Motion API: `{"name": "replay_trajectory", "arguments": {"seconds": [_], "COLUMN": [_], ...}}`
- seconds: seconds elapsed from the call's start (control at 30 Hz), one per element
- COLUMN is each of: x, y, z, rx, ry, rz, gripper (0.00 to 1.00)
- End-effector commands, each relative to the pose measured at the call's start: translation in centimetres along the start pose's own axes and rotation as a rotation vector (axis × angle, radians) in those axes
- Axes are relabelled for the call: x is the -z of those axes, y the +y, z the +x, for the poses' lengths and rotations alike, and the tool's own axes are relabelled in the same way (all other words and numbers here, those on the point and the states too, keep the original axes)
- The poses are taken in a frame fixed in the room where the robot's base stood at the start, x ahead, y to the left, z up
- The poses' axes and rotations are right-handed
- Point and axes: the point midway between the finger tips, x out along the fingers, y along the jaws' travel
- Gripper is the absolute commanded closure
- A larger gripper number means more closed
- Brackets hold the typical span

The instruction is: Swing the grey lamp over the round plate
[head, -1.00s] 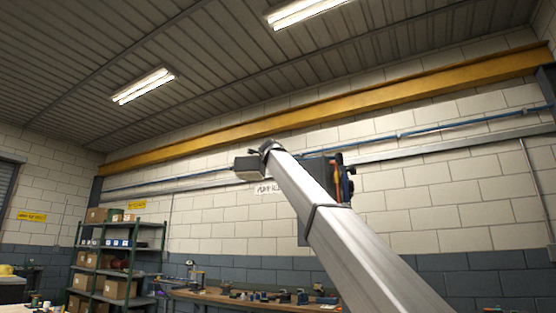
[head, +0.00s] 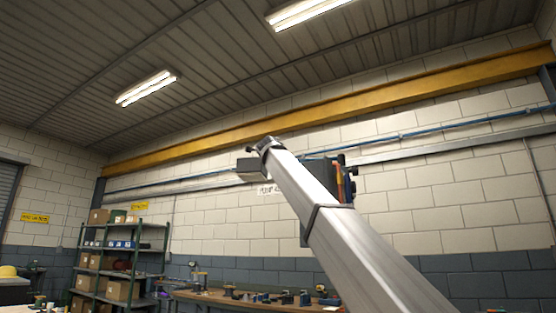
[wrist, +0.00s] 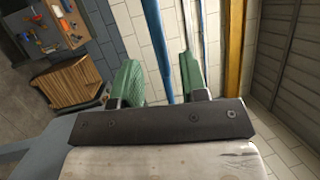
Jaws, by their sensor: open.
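I cannot make out the grey lamp or the round plate in either view. My gripper (wrist: 157,78) shows in the wrist view. Its two green-padded fingers stand well apart, with nothing between them. Behind the gap are a pale block wall and a blue pipe (wrist: 160,45). In the head view a long silver link, which looks like my raised arm, crosses the lower right and hides part of the wall and bench. A grey box-like part is at its upper end; I cannot tell what it is.
Green shelving (head: 122,262) with boxes stands at the left, beside a wooden workbench (head: 225,299) carrying tools. A yellow beam (head: 330,120) runs high along the wall. In the wrist view, a wooden slatted stack (wrist: 68,82) and a tool board (wrist: 58,24) are at the left.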

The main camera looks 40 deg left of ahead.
Motion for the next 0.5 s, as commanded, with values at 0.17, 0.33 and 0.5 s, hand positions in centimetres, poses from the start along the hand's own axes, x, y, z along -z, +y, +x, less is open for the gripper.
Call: {"name": "replay_trajectory", "arguments": {"seconds": [0.17, 0.33, 0.5], "x": [0.1, 0.0, 0.0], "y": [0.1, 0.0, 0.0], "z": [-3.2, -4.0, -3.9], "rx": [0.001, 0.001, 0.001], "ry": [0.0, 0.0, 0.0], "rz": [0.0, 0.0, 0.0], "gripper": [0.6, 0.6, 0.6]}}
